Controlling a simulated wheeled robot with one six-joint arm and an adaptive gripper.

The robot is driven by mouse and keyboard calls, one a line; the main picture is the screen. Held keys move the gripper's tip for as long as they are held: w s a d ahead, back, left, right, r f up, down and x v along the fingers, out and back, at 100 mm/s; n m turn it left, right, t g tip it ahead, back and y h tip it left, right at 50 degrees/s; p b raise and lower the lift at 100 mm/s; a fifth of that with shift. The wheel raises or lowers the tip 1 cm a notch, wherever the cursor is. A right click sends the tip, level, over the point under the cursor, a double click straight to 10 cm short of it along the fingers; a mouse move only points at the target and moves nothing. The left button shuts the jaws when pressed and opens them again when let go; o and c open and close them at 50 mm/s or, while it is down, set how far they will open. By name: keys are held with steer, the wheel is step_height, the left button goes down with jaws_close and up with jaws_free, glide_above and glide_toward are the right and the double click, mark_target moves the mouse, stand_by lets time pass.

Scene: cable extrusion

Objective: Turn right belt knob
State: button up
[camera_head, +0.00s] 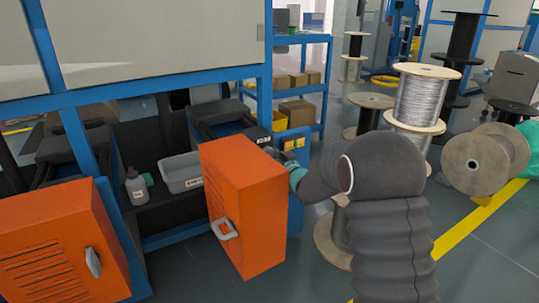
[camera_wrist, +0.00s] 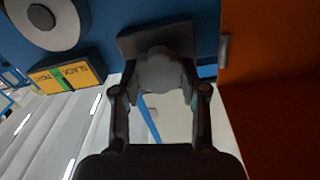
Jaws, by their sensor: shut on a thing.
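In the wrist view a grey rounded knob (camera_wrist: 160,72) sits in front of a dark square plate (camera_wrist: 140,43) on a blue panel. My gripper (camera_wrist: 160,66) is closed around the knob, one finger on each side of it. A yellow label (camera_wrist: 62,77) with a green mark in its middle lies left of the knob. In the head view the gripper tip is mostly hidden behind my arm and the open orange door, close to yellow labels (camera_head: 294,143) on the blue frame. The knob itself cannot be made out there.
The open orange door (camera_head: 262,200) stands just left of my arm; it also fills the right of the wrist view (camera_wrist: 275,110). A round grey disc (camera_wrist: 45,22) is at upper left there. Cable spools (camera_head: 420,100) stand to the right. A grey bin (camera_head: 180,172) and bottle (camera_head: 136,187) are left.

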steer(key=o, duration=1.1)
steer(key=shift+o, duration=0.2)
steer(key=v, duration=1.2)
